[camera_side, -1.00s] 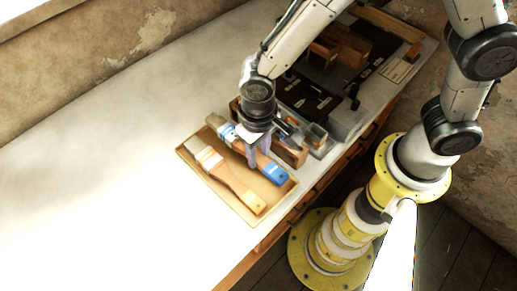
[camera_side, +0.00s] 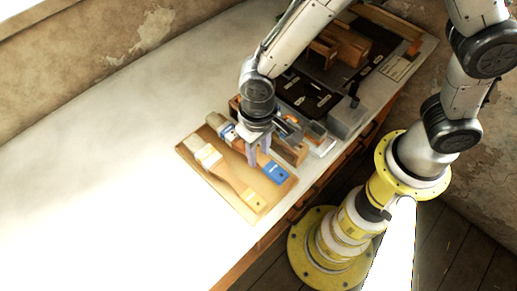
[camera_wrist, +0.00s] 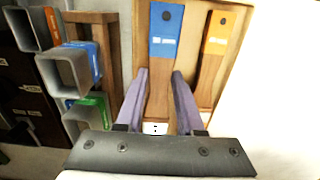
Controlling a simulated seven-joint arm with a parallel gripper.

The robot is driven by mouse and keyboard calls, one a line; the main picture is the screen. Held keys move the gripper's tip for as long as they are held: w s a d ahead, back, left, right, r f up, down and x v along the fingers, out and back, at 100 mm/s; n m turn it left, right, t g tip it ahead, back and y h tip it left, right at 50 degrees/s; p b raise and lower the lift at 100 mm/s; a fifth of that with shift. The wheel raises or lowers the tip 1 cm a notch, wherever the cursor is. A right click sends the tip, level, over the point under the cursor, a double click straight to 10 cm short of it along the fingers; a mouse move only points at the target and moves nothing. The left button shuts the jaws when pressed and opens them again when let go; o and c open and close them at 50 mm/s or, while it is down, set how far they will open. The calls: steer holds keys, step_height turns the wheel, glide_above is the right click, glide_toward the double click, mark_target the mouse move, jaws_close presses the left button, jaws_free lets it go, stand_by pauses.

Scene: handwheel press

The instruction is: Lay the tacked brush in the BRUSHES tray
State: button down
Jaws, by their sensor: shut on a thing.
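A brush with a blue-ended wooden handle (camera_side: 275,173) lies along the right side of the shallow tan tray (camera_side: 222,190), its bristles toward the upper left. My gripper (camera_side: 259,160) is shut on this blue brush, with one finger on each side of its handle. In the wrist view the blue end (camera_wrist: 164,38) points away beyond the fingers. I cannot tell whether the brush rests on the tray floor or sits just above it. A second brush with a yellow-ended handle (camera_side: 257,203) lies beside it in the tray, on the left in the side view.
A wooden block (camera_side: 294,153) and grey square tubes (camera_wrist: 65,72) stand close beside the tray. A grey bin (camera_side: 347,120) and dark panels lie farther up the bench. The pale bench top (camera_side: 110,190) left of the tray is clear.

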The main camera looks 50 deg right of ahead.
steer(key=shift+f, duration=1.3)
steer(key=shift+c, duration=2.2)
jaws_free()
step_height(320, 180, up, 14)
steer(key=shift+f, duration=0.1)
